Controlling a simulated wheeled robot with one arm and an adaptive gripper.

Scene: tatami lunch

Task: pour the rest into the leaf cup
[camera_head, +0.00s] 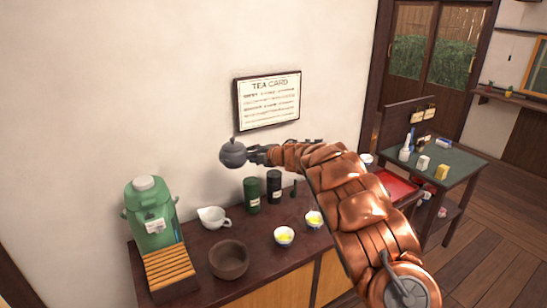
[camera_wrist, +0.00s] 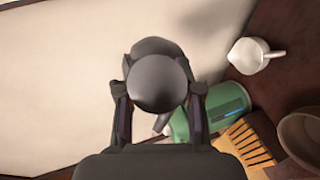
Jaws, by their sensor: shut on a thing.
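My gripper (camera_head: 256,154) is shut on a dark grey teapot (camera_head: 233,155) and holds it in the air above the counter, in front of the wall. In the wrist view the round teapot (camera_wrist: 160,78) sits between the two fingers and hides what is behind it. Two small white cups with yellow-green liquid stand on the counter: the nearer cup (camera_head: 284,241) and the cup to its right (camera_head: 314,224). Both are below and to the right of the teapot. I cannot tell any leaf mark on either cup.
A white spouted pitcher (camera_head: 213,218), a brown bowl (camera_head: 229,262), a green dispenser (camera_head: 152,215) with a slatted tray (camera_head: 168,267), a green canister (camera_head: 252,195) and a black canister (camera_head: 274,187) stand on the dark counter (camera_head: 262,262). A red tray (camera_head: 397,186) lies right, partly behind my arm.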

